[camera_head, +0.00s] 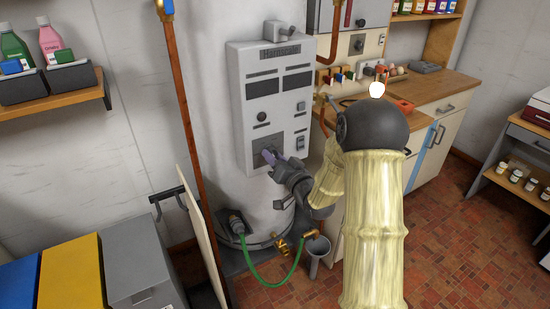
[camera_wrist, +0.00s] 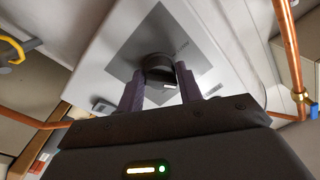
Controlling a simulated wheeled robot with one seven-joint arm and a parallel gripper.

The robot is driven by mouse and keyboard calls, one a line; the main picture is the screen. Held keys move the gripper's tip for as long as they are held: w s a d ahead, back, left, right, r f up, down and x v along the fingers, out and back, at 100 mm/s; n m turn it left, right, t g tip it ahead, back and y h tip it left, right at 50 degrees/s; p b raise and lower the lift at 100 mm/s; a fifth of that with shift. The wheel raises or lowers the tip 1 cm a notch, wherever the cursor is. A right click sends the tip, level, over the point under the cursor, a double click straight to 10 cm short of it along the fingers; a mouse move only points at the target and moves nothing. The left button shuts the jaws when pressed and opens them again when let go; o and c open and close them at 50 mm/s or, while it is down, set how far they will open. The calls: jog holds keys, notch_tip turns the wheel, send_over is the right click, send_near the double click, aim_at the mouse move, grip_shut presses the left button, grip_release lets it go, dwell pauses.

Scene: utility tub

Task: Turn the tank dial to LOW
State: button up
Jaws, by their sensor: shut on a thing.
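The tank dial (camera_wrist: 158,70) is a dark round knob on a grey square plate (camera_wrist: 150,42) on the tank's control panel. The panel (camera_head: 262,80) is a light grey box on the front of the white cylindrical tank (camera_head: 212,70). My gripper (camera_head: 271,157) reaches the lower part of the panel. In the wrist view, its two purple-grey fingers (camera_wrist: 160,90) stand on either side of the dial, shut on it. The fingers hide part of the dial in the head view. The lettering around the dial is too small to read.
A copper pipe (camera_head: 183,110) runs down left of the panel. A green hose (camera_head: 268,280) and brass valve lie below. A wooden counter (camera_head: 440,92) with cabinets stands right. Coloured bins (camera_head: 70,275) stand at lower left. Tiled floor at right is clear.

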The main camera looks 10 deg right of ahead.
jog(key=shift+f+m, duration=0.1)
jog(key=shift+m, duration=0.2)
jog(key=o, duration=1)
jog(key=shift+c, duration=0.2)
jog(key=shift+s, duration=0.1)
jog(key=b+v, duration=1.3)
jog(key=v, duration=0.4)
jog(key=shift+s, duration=0.2)
